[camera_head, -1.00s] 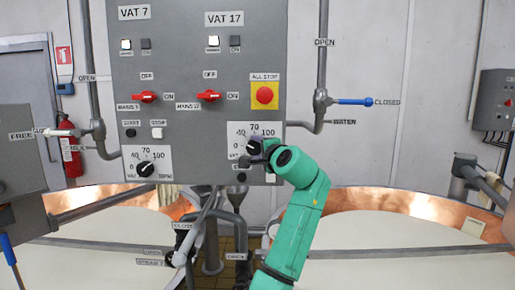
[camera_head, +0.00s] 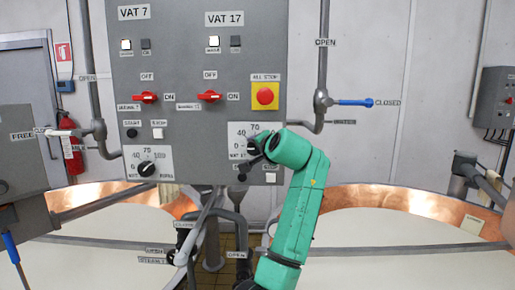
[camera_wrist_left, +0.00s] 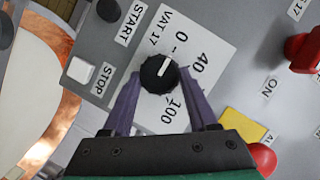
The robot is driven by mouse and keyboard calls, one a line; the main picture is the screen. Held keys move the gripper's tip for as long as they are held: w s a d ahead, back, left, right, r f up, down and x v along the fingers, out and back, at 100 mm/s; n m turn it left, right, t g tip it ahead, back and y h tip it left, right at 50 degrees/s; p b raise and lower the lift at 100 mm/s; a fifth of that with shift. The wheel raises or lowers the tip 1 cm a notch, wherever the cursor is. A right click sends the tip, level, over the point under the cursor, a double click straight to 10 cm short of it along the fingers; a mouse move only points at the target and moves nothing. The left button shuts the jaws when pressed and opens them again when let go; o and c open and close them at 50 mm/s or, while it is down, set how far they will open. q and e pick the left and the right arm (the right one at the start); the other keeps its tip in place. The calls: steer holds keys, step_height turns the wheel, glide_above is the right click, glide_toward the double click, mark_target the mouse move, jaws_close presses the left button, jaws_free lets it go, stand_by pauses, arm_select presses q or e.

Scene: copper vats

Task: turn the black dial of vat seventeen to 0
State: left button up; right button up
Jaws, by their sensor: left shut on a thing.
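The black dial of vat seventeen (camera_head: 252,146) is on a white scale plate (camera_head: 235,130) low on the grey panel, under the VAT 17 label (camera_head: 225,19). In the left wrist view the dial (camera_wrist_left: 158,73) sits between the two purple fingers of my left gripper (camera_wrist_left: 158,78), which is shut on it. Its white pointer line slants toward the upper right, between the 0 and 40 marks and nearer 0. In the head view my left gripper (camera_head: 254,154) reaches the dial from the right and hides part of the plate, including the 100 mark. My right gripper is not in view.
The red VAT 17 switch (camera_head: 208,96) and yellow-backed ALL STOP button (camera_head: 265,95) are above the dial. A white STOP button (camera_wrist_left: 79,70) and dark START button (camera_wrist_left: 108,10) lie close by. VAT 7's dial (camera_head: 147,168) is left. Copper-rimmed vats (camera_head: 400,197) stand below.

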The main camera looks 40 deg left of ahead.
arm_select(q)
steer(key=o, duration=1.4)
steer(key=shift+d, duration=0.1)
steer(key=b+v, duration=0.6)
steer(key=v, duration=0.8)
steer(key=shift+s+d, duration=0.15)
steer(key=shift+s, duration=0.05)
